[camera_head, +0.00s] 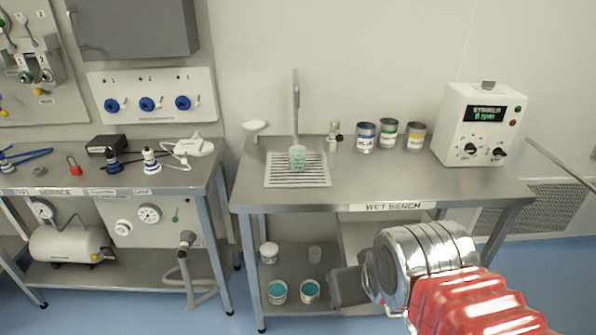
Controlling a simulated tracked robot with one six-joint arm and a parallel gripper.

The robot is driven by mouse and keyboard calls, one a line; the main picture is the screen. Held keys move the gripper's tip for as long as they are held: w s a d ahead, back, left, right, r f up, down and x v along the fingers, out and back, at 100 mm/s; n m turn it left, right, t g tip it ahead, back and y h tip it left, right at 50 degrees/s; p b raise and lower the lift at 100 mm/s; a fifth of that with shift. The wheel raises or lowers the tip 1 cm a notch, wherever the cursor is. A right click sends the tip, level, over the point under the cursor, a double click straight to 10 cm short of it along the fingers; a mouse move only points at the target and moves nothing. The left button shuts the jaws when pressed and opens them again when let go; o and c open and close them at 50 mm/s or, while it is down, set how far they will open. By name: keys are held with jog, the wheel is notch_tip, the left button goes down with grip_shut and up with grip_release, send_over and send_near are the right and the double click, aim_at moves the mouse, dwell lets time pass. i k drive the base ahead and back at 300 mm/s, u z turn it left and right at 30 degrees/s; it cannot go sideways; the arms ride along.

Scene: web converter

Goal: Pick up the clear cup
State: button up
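A translucent, green-tinted cup (297,157) stands upright on the drain grate (272,180) of the wet bench, below the tap. I cannot tell for certain which is the clear cup. My gripper (348,288) is low at the right, in front of the lower shelf and apart from both cups. Only its grey end shows beyond my red and silver arm, so its finger opening and any contents are unclear.
Several metal cans (365,138) with coloured labels stand at the back of the wet bench (440,186), left of a white stirrer unit (480,125). The tap (295,100) rises behind the grate. White tubs (277,291) stand on the lower shelf. The front right benchtop is clear.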

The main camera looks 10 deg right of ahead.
aim_at(297, 159)
jog(key=k, duration=0.95)
jog(key=z, duration=0.1)
jog(key=i, duration=1.25)
jog(key=u, duration=0.85)
jog(key=i, duration=0.85)
jog(key=u, duration=0.6)
